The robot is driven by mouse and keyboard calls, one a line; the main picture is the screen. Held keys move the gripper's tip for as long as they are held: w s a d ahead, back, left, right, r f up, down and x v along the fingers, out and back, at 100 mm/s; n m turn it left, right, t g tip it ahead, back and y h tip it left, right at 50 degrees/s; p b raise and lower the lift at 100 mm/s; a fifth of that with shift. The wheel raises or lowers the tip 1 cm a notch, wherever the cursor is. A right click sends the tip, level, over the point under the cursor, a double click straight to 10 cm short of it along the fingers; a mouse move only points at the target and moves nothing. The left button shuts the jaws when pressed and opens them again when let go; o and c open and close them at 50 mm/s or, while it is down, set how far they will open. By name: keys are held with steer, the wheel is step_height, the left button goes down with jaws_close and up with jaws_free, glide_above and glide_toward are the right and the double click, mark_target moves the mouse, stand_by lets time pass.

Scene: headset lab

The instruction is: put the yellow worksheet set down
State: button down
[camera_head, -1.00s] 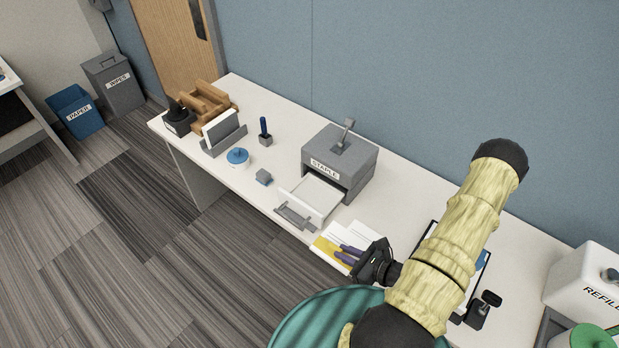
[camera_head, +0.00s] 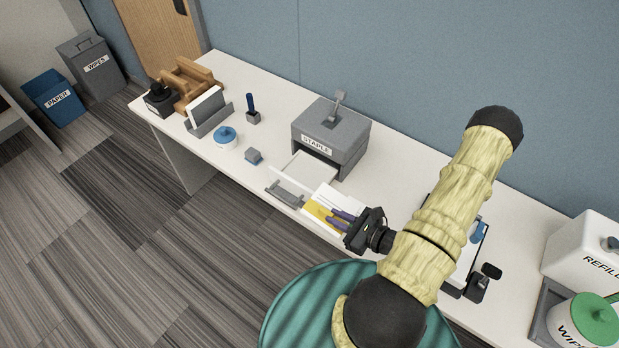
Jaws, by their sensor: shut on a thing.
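The yellow worksheet set (camera_head: 316,212), white sheets with a yellow part, is in the head view at the table's front edge, just right of the open drawer front. My gripper (camera_head: 345,216) has its purple-grey fingers shut on the set's right side. The set reaches left from the fingers, close to the drawer of the grey box labelled STAPLE (camera_head: 331,135). I cannot tell whether it touches the table or the drawer. My wrist hides part of its right end.
The white table (camera_head: 270,110) carries a blue-lidded pot (camera_head: 226,138), a small grey block (camera_head: 254,156), a pen holder (camera_head: 253,117) and a card stand (camera_head: 210,121) to the left. A clipboard (camera_head: 469,259) and a white REFILL container (camera_head: 584,259) are right.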

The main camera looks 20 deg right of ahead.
mark_target(324, 193)
steer(key=shift+w+f+n+t+y+b, duration=0.2)
steer(key=shift+w+f+t+b, duration=0.3)
steer(key=shift+b, duration=0.6)
steer(key=shift+w+f+n+t+y+b, duration=0.1)
steer(key=shift+w+f+n+t+b, duration=0.15)
steer(key=shift+w+b, duration=0.6)
steer(key=w+b, duration=0.4)
steer(key=w, duration=0.1)
steer(key=shift+w+a+r, duration=0.1)
steer(key=shift+r, duration=0.05)
steer(key=shift+w+f+b, duration=0.2)
steer(key=shift+w+b, duration=0.05)
steer(key=shift+b, duration=0.4)
steer(key=shift+w+r+b, duration=0.1)
steer(key=shift+w+b, duration=0.05)
steer(key=shift+b, duration=0.85)
steer(key=shift+w+b, duration=0.45)
steer(key=shift+b, duration=0.55)
steer(key=shift+w+b, duration=0.2)
steer(key=shift+b, duration=0.6)
steer(key=shift+b, duration=0.35)
